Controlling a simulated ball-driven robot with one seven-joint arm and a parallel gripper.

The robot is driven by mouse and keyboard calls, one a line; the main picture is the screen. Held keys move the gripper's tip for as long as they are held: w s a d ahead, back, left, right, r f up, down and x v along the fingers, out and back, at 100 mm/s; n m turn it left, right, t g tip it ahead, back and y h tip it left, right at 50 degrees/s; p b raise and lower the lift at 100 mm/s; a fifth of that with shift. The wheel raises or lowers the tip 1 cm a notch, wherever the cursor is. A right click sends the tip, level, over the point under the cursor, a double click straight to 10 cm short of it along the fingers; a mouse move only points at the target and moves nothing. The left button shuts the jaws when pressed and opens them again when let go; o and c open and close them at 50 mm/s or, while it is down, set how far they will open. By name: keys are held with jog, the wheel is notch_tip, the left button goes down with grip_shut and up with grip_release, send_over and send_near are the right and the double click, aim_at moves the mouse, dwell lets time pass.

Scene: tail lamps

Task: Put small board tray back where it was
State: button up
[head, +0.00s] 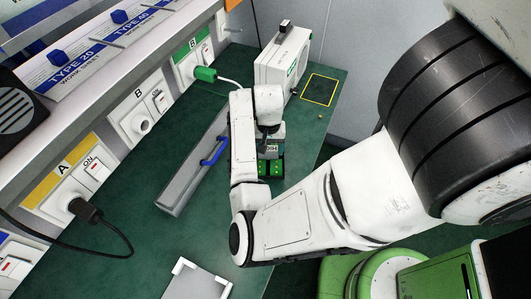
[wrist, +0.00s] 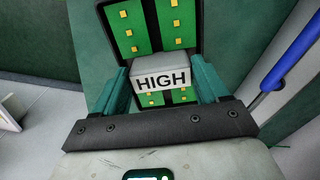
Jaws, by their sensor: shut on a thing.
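The small board tray (wrist: 178,28) shows in the wrist view as a dark frame with green panels and yellow squares. Its grey handle block, labelled HIGH (wrist: 162,80), sits between the teal fingers of my gripper (wrist: 160,88). The gripper is shut on this handle. In the head view, my gripper (head: 270,148) points down over the green bench, with part of the tray (head: 272,168) showing below it. My arm hides some of the tray there. I cannot tell whether the tray touches the bench.
A long grey unit with a blue handle (head: 214,150) lies left of my gripper. A white box (head: 284,55) stands behind, beside a yellow-outlined rectangle (head: 319,90) that is empty. A white tray (head: 197,281) is at the front. Socket panels and cables line the left wall.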

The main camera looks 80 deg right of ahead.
aim_at(266, 155)
jog(key=shift+w+f, duration=0.45)
jog(key=shift+f, duration=1.65)
jog(key=o, duration=1.7)
jog(key=shift+f, duration=0.1)
